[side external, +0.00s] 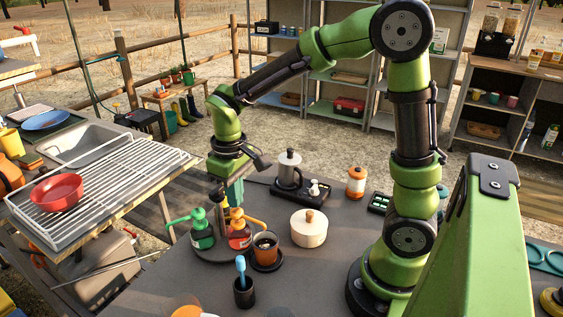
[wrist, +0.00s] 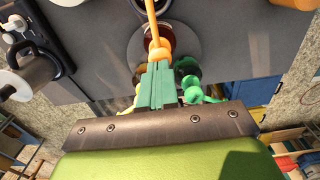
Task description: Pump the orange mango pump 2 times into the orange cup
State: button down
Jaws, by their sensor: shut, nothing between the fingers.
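The orange mango pump (side external: 239,236) is an orange bottle with a dark label on a dark round tray (side external: 215,257). Its orange pump head shows in the wrist view (wrist: 159,52), with the spout pointing toward the orange cup. The orange cup (side external: 265,246) stands on a dark round base beside the bottle, with something dark inside; it shows partly under the spout in the wrist view. My gripper (side external: 235,201) has green fingers, shut and empty, pointing down just above the orange pump head. I cannot tell whether they touch it. The fingers show in the wrist view (wrist: 158,82).
A green pump bottle (side external: 202,236) stands close to the left on the tray. A dark cup with a blue-handled tool (side external: 243,291) is in front. A white lidded pot (side external: 309,229) stands right, and a metal moka pot (side external: 289,171) behind.

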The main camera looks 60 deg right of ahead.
aim_at(236, 210)
jog(key=shift+f, duration=0.2)
dwell(0.5)
jog(key=shift+f, duration=1.35)
jog(key=shift+r, duration=1.55)
jog(key=shift+r, duration=2)
